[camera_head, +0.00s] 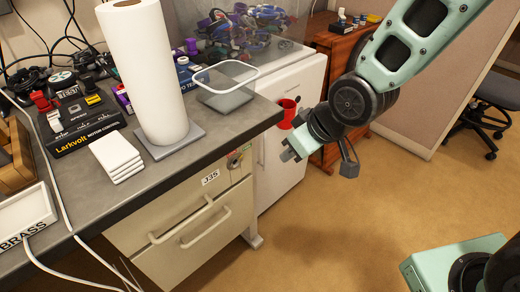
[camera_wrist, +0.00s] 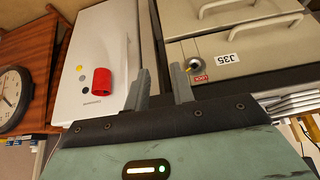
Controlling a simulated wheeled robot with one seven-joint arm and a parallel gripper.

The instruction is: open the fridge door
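The fridge is the low white unit beside the workbench in the head view (camera_head: 280,182). Its white door also shows in the wrist view (camera_wrist: 92,40), and it looks shut. A red cup-like holder (camera_head: 287,113) sits on the door's front; it also shows in the wrist view (camera_wrist: 102,82), near several small round spots. My gripper (camera_head: 288,155) is in front of the fridge, near the bench corner. In the wrist view its two grey fingers (camera_wrist: 161,86) stand apart with nothing between them. I cannot make out a door handle clearly.
Cream drawers (camera_head: 190,232) with bar handles and a lock lie left of the fridge, under the grey bench top (camera_head: 225,128). A wooden cabinet (camera_head: 335,50) stands beyond the fridge. The brown floor (camera_head: 330,235) in front is clear.

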